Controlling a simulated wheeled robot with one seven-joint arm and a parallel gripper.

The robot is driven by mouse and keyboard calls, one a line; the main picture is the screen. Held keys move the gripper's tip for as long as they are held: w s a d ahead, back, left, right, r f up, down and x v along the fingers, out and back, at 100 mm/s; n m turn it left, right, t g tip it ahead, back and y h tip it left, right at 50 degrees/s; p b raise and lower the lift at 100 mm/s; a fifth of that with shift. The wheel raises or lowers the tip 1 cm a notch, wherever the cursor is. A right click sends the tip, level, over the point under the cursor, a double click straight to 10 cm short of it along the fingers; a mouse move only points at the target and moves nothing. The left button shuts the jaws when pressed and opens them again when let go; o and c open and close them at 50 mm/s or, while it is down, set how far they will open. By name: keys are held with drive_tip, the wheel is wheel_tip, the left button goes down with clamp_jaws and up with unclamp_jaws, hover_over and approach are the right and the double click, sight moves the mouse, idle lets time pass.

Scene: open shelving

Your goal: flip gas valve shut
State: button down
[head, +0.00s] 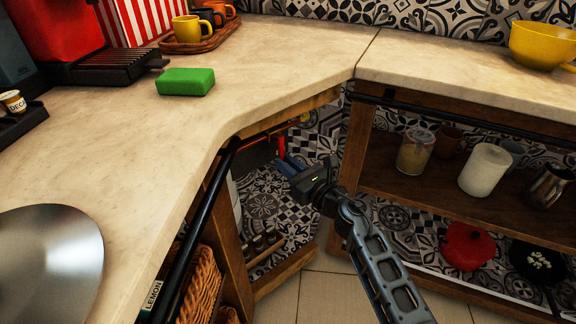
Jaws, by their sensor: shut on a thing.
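The gas valve (281,145) shows as a small red part under the corner of the counter, in the open space between the shelf units. My gripper (287,165) reaches into this space from the lower right, with its bluish fingers at the red part. It is shut on the valve, though the fingers and the counter edge hide most of the contact. The exact angle of the valve handle cannot be made out. A small yellow round part (305,117) shows just above and to the right, under the counter.
The countertop (290,60) overhangs close above my gripper. A black rail (200,220) and wooden post (232,240) stand to the left, another post (355,145) to the right. A green sponge (185,82) lies on the counter.

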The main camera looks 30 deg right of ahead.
drive_tip(key=c, duration=1.1)
unclamp_jaws()
drive_tip(key=shift+s+d+f+p, duration=0.15)
drive_tip(key=shift+s+d, duration=0.1)
drive_tip(key=shift+s, duration=1.05)
drive_tip(key=shift+s+d+r+p, duration=0.15)
drive_tip(key=shift+s+d, duration=0.15)
drive_tip(key=shift+s, duration=0.95)
drive_tip(key=shift+s+d+f+p, duration=0.15)
drive_tip(key=shift+s+d, duration=0.1)
drive_tip(key=shift+s, duration=1.05)
